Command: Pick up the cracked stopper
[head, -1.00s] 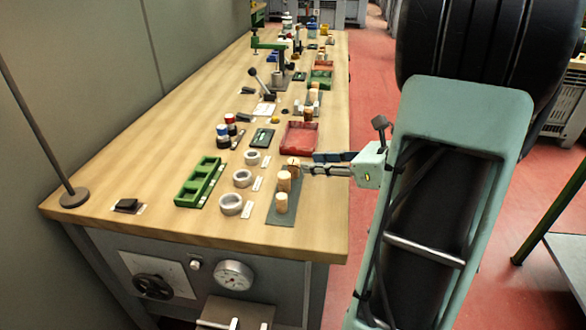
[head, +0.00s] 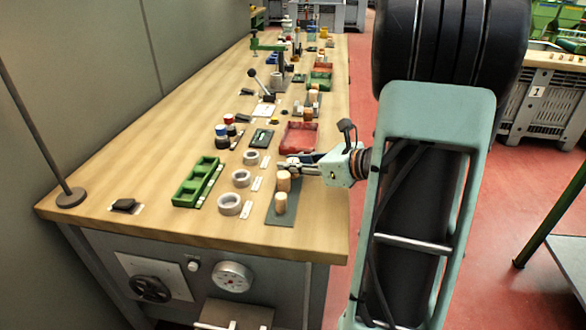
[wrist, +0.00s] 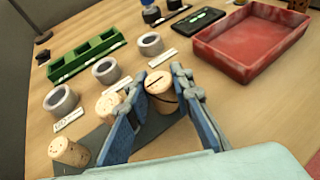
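Three cork stoppers stand in a row on a dark grey mat (head: 284,219). The far stopper (wrist: 160,82) has a dark line across its top and a dark crack down its side. My gripper (wrist: 157,80) is open around it, one blue-grey finger on each side, with little space left; firm contact cannot be told. In the head view my gripper (head: 286,165) mostly hides this stopper. The middle stopper (head: 284,181), also in the wrist view (wrist: 109,104), stands just outside the left finger. The near stopper (head: 280,202) shows at lower left in the wrist view (wrist: 69,151).
A red tray (head: 300,146) lies beyond the stoppers. Grey rings (head: 229,204) and small white labels stand left of the mat, with a green compartment tray (head: 196,182) farther left. The bench's right edge is close to the mat.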

